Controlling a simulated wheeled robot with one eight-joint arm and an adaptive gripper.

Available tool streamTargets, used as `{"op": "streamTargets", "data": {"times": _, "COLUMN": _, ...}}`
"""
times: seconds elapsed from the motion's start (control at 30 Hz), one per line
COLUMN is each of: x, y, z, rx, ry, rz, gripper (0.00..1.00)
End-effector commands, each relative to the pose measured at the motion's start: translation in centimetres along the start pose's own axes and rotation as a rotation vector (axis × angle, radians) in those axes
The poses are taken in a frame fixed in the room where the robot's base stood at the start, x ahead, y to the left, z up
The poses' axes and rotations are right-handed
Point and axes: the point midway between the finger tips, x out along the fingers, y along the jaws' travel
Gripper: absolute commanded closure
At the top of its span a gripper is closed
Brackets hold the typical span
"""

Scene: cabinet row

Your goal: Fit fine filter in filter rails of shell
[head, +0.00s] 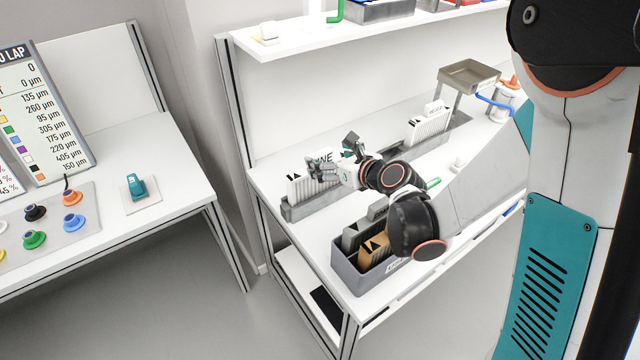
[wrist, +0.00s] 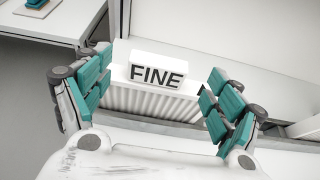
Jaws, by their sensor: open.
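The fine filter (head: 306,186) is a white pleated block standing in a grey holder (head: 318,207) at the left end of the workbench. In the wrist view, its raised top grip reads FINE (wrist: 158,73), with the pleats (wrist: 150,101) below. My gripper (head: 337,158) is beside the filter's top, partly covering it in the head view. In the wrist view my gripper (wrist: 157,88) is open, one teal-padded finger on each side of the filter, with gaps visible. I cannot clearly make out the shell or its filter rails; my arm hides part of the bench.
A grey bin (head: 353,274) with dark and tan filters stands at the bench's front. Another white pleated filter (head: 428,127) stands farther back, near a raised tray (head: 468,75). A shelf (head: 370,32) overhangs the bench's back. A side table (head: 160,195) is at left.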

Motion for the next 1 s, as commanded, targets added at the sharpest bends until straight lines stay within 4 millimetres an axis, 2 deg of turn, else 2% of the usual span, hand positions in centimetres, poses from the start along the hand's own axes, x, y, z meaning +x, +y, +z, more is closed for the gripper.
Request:
{"op": "streamTargets", "data": {"times": 0.33, "x": 4.5, "y": 0.1, "z": -0.1, "rx": 0.001, "ry": 0.0, "rz": 0.001, "gripper": 0.15}}
{"op": "streamTargets", "data": {"times": 0.6, "x": 4.9, "y": 0.1, "z": 0.1, "rx": 0.001, "ry": -0.001, "rz": 0.0, "gripper": 0.15}}
{"op": "streamTargets", "data": {"times": 0.67, "x": 4.9, "y": 0.1, "z": 0.1, "rx": 0.001, "ry": -0.001, "rz": 0.0, "gripper": 0.26}}
{"op": "streamTargets", "data": {"times": 0.9, "x": 4.9, "y": 0.1, "z": 0.1, "rx": 0.001, "ry": 0.0, "rz": 0.0, "gripper": 0.81}}
{"op": "streamTargets", "data": {"times": 1.0, "x": 4.9, "y": 0.1, "z": 0.1, "rx": 0.001, "ry": -0.001, "rz": 0.0, "gripper": 0.83}}
